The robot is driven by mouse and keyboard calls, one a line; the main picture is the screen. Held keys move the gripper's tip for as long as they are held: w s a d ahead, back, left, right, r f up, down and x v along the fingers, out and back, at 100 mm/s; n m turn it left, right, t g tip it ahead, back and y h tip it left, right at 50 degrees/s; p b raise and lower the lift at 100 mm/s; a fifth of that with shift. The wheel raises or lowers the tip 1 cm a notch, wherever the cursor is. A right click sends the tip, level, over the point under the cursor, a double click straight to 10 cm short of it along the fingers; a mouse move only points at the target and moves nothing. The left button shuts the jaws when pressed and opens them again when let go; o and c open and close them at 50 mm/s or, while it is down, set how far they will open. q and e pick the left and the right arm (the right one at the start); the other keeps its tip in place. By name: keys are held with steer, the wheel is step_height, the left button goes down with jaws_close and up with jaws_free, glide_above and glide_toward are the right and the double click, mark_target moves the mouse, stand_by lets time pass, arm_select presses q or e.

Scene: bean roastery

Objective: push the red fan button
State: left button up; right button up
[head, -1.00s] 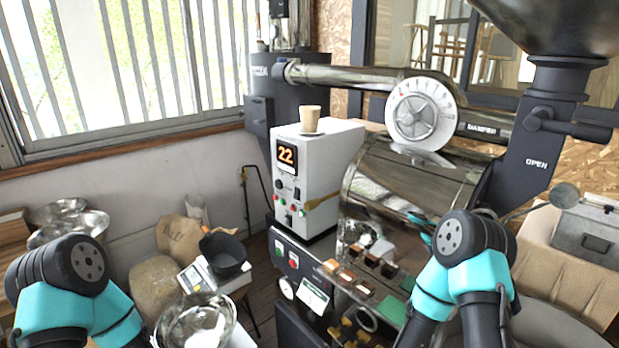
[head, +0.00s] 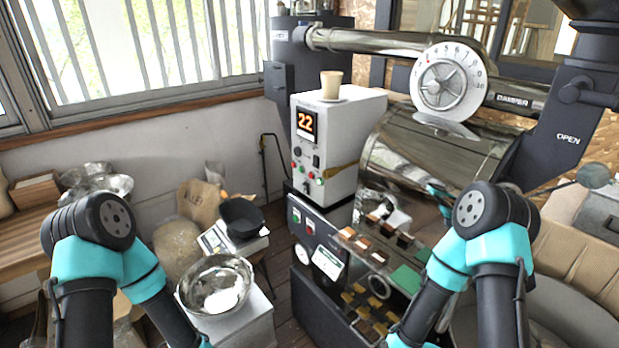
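The roaster's white control box (head: 338,145) stands left of the drum, with an orange display reading 22 and small red, green and dark knobs on its front. Below it, the dark lower panel (head: 318,240) carries a green button (head: 296,215) and a red button (head: 310,227). Their labels are too small to read, so I cannot tell which red control is the fan button. My two arms show at the left and right, running down to the bottom edge. Neither gripper is in view.
A paper cup (head: 331,84) stands on the control box. A steel bowl (head: 216,285), a scale with a black pan (head: 241,217) and sacks (head: 198,202) are left of the roaster. The shiny drum (head: 430,155) and sample blocks (head: 380,230) lie right of the panel.

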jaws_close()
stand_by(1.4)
